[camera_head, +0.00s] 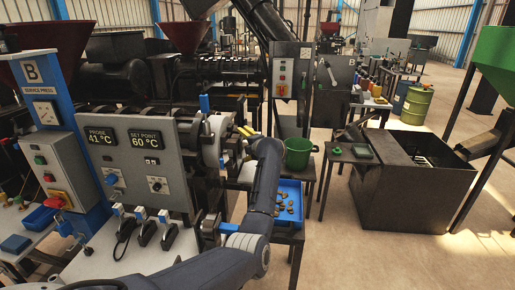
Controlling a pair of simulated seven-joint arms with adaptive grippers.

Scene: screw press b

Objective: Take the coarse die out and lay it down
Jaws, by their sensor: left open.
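The screw press stands at the left, with a grey control panel (135,165) reading probe 41 °C and set point 60 °C. Its round metal outlet head (212,138) is at the panel's right end. My left arm comes in from the bottom, bends upward, and its wrist turns left toward this head. My left gripper (236,138) is open, close by the head's outer face; I cannot tell whether it touches anything. The coarse die cannot be made out separately; the head and my wrist crowd that spot. My right gripper is not in view.
A blue tray (291,189) with several brown pieces stands right of my arm. A green bucket (299,147) is behind it. A dark open bin (405,195) is at the right. Black clamp-like parts (145,232) stand on the press's front plate.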

